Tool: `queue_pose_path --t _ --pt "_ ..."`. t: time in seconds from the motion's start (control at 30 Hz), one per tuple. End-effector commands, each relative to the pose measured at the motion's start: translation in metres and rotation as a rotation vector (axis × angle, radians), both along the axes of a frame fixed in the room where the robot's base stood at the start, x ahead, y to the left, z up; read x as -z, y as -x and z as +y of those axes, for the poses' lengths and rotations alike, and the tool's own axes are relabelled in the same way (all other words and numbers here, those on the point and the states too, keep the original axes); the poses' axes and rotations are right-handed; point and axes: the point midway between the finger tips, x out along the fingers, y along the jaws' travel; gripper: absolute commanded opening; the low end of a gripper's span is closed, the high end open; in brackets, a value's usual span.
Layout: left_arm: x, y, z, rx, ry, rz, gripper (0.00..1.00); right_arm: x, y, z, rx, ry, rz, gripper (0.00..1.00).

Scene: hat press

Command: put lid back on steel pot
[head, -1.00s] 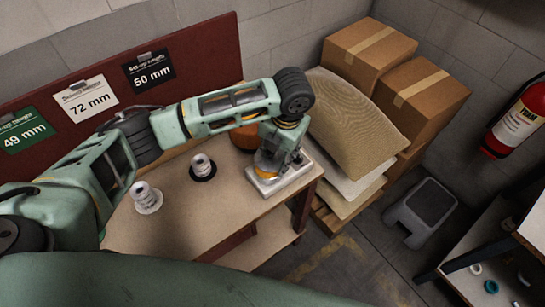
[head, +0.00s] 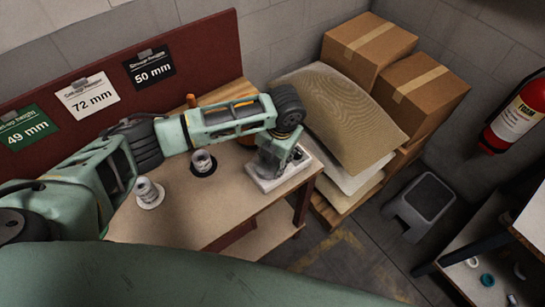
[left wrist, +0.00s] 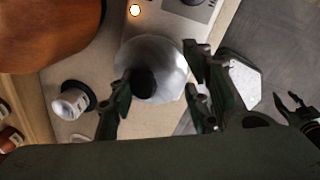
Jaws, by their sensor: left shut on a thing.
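My left gripper (head: 271,165) is low over the white hot plate (head: 290,180) at the right end of the table. In the left wrist view, its dark fingers (left wrist: 158,92) stand on either side of a round silvery lid (left wrist: 168,58) with a black knob. The gripper is shut on the lid. The steel pot cannot be made out apart from the lid, so I cannot tell whether the lid is seated. Dark gripper fingers at the right edge of the left wrist view look like my right gripper (left wrist: 288,100), apart and empty.
Two pale spool-like pieces (head: 149,194) (head: 203,163) stand on dark or light discs on the table. An orange-brown rounded object (left wrist: 50,35) is beside the hot plate. Sacks (head: 340,120) and boxes are close behind the table's right end. A grey stool (head: 424,205) stands on the floor.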

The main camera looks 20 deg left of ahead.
Motion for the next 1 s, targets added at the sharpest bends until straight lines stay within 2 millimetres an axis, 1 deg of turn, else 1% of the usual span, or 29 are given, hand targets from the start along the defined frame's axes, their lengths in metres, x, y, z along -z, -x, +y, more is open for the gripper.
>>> queue_pose_path --t 0.07,0.1,0.27,0.3,0.57,0.67,0.7,0.77,0.87,1.0 --pt "0.003 0.000 0.000 0.000 0.000 0.001 0.10 0.001 -0.003 0.000 0.000 0.000 -0.005 0.40" --pt "0.002 0.000 0.000 0.000 0.000 0.000 0.48 0.000 -0.005 0.000 0.000 -0.001 -0.007 0.40" --pt "0.002 0.000 0.000 0.000 0.000 0.001 0.62 0.000 -0.007 0.001 0.000 -0.001 -0.011 0.40" --pt "0.002 0.000 0.000 0.000 0.000 0.001 0.63 0.000 -0.007 0.001 0.000 -0.001 -0.011 0.40" --pt "0.002 0.000 0.000 0.000 0.000 0.001 0.63 0.000 -0.007 0.000 0.000 -0.001 -0.011 0.40" --pt "-0.004 0.000 0.000 0.000 0.000 -0.001 0.63 -0.002 -0.007 0.000 0.000 -0.001 -0.011 0.40" --pt "-0.009 0.000 0.000 0.000 0.000 -0.001 0.63 -0.003 -0.007 0.000 0.000 -0.001 -0.010 0.40" --pt "-0.015 -0.001 -0.002 0.000 0.001 -0.003 0.63 0.000 -0.007 0.000 0.000 -0.001 -0.010 0.40" --pt "-0.034 0.000 -0.005 0.002 0.002 -0.004 0.63 0.005 -0.006 0.000 0.000 -0.001 -0.010 0.40" --pt "-0.066 0.001 -0.009 0.002 0.001 -0.006 0.63 0.011 -0.006 0.000 0.000 -0.001 -0.009 0.40"
